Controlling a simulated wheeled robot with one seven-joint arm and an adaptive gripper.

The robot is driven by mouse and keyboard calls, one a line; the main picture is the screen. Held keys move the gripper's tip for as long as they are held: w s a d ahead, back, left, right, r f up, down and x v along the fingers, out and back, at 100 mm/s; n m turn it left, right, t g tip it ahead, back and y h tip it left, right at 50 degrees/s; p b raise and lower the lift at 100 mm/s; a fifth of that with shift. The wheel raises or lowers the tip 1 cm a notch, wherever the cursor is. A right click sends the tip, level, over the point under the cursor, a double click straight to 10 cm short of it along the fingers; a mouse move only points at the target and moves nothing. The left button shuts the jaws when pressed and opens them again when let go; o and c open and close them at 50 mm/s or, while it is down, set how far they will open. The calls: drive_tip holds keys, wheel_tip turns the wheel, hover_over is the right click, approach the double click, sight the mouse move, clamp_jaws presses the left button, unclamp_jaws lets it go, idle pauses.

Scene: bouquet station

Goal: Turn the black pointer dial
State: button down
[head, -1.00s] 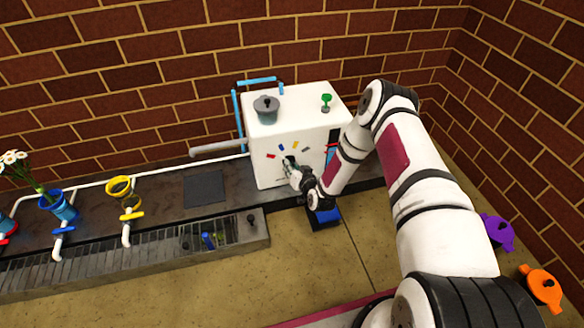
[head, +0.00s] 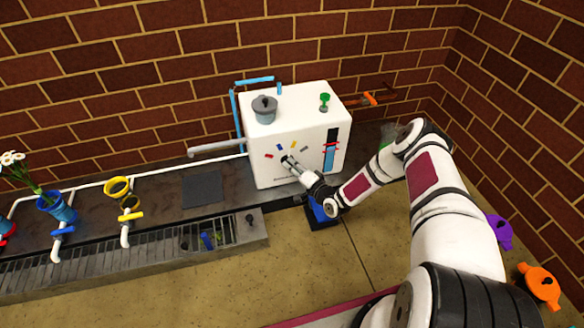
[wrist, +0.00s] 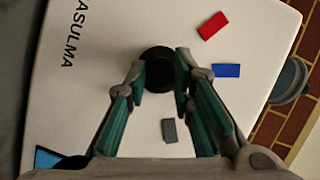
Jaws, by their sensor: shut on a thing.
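The black dial (wrist: 158,68) is on the front face of the white box (head: 262,177). In the wrist view it sits between the two fingertips of my gripper (wrist: 160,76), which are shut on it from both sides. The head view shows my gripper (head: 289,162) at the box front, covering most of the dial. Which way the pointer faces is hard to tell. Coloured marks lie around the dial: a red mark (wrist: 213,25), a blue mark (wrist: 226,70) and a grey mark (wrist: 169,130). A yellow mark (head: 294,146) shows in the head view.
A grey lidded pot (head: 265,110) and a green knob (head: 324,99) stand on the box top. A blue gauge (head: 330,155) is on its right part. An orange valve (head: 370,97) is behind. Blue (head: 58,208) and yellow (head: 117,188) cups stand left. A blue-black block (head: 321,213) lies below.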

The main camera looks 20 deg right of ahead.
drive_tip(key=shift+f+m+t+y, duration=0.1)
drive_tip(key=shift+m+t+y, duration=0.2)
drive_tip(key=shift+m, duration=0.4)
drive_tip(key=c, duration=1.4)
unclamp_jaws()
drive_tip(key=shift+s, duration=0.1)
drive_tip(key=v, duration=1.2)
drive_tip(key=shift+d, duration=0.1)
